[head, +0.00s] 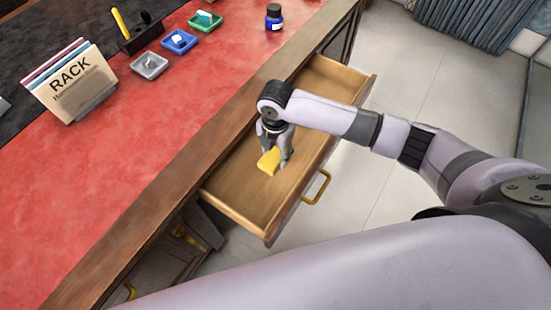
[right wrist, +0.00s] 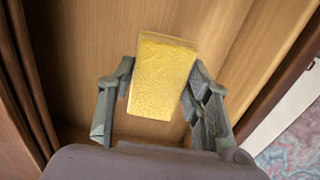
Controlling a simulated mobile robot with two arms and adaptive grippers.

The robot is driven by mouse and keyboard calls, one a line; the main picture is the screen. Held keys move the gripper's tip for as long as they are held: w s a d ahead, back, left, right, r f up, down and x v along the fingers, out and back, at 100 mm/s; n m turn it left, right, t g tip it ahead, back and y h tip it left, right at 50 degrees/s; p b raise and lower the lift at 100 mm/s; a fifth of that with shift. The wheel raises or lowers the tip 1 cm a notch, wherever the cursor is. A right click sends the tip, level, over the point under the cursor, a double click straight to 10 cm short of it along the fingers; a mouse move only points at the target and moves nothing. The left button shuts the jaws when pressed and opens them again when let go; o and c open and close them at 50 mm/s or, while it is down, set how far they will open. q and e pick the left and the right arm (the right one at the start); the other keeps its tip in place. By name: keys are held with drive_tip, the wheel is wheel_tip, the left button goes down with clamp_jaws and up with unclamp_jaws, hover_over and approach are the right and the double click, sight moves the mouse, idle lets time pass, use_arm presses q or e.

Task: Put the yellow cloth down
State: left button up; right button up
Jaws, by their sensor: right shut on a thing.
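The yellow cloth (head: 269,161) is a small folded block in the head view. My right gripper (head: 272,152) is shut on it, over the open wooden drawer (head: 237,193). In the right wrist view the cloth (right wrist: 161,78) sits between the two grey fingers of the gripper (right wrist: 160,95), with the drawer's bare wooden floor (right wrist: 222,40) behind it. I cannot tell whether the cloth touches the drawer floor. My left gripper is not in view.
The red desk top (head: 165,120) lies left of the drawer. On it are a rack of cards (head: 70,80), several small trays such as a grey one (head: 149,65), a pen holder (head: 140,33) and a blue ink bottle (head: 274,17). The drawer has a yellow handle (head: 318,188).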

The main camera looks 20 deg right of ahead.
sight(276, 160)
drive_tip(key=shift+f, duration=2.25)
drive_tip(key=shift+f, duration=0.2)
drive_tip(key=o, duration=1)
drive_tip(key=shift+r, duration=0.1)
wheel_tip(276, 160, up, 12)
drive_tip(key=shift+r, duration=0.15)
